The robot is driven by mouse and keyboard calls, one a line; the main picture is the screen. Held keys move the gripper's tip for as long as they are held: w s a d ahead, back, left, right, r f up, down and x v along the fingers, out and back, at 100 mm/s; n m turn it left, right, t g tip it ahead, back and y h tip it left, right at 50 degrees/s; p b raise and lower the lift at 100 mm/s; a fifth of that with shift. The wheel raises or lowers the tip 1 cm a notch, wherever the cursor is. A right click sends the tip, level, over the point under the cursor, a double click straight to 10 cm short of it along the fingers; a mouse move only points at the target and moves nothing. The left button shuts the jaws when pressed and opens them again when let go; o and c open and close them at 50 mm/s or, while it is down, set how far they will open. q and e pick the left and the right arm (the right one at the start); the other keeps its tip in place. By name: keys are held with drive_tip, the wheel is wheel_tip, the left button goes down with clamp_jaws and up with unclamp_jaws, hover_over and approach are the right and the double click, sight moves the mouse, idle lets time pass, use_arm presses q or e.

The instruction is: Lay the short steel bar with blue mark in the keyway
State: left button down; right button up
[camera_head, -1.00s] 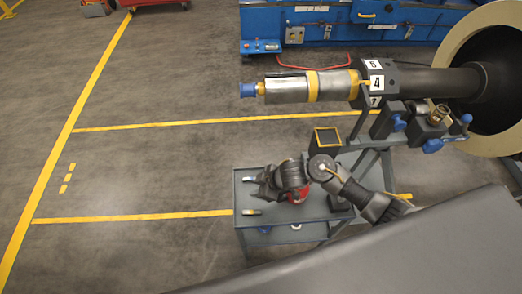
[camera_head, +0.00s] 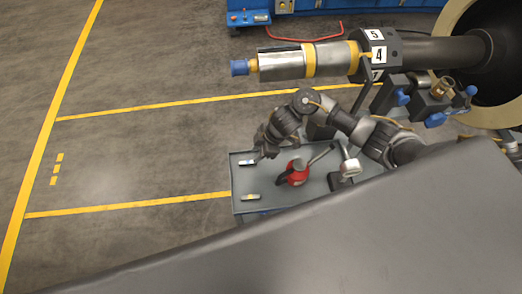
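Two short steel bars lie on the grey cart top: one near its far left corner (camera_head: 247,162), one nearer the front left (camera_head: 251,197). The far bar seems to carry a bluish mark and the near one a yellowish mark, but both are small. My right gripper (camera_head: 262,152) is just right of the far bar, close over the cart's left part. Its fingers are too small and dark to tell open from shut. The steel rotor shaft (camera_head: 280,64) with a yellow band and blue end cap extends leftward above; its keyway is not clearly visible. My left gripper is out of view.
A red can (camera_head: 297,172) with a dark spout and a metal-headed tool (camera_head: 348,166) stand on the cart (camera_head: 275,200). Blue-handled clamps (camera_head: 436,104) sit under the shaft. A large ring (camera_head: 459,15) is at the right. The floor left of the cart is clear.

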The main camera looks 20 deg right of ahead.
sight(248, 162)
drive_tip(key=b+x, duration=0.3)
drive_tip(key=x, duration=0.2)
drive_tip(key=shift+f, duration=0.3)
drive_tip(key=shift+a+f+b, duration=0.35)
drive_tip(key=shift+f+b, duration=0.15)
drive_tip(key=shift+c, duration=0.3)
drive_tip(key=c, duration=0.6)
drive_tip(key=shift+r+p, duration=3)
drive_tip(key=shift+p, duration=0.5)
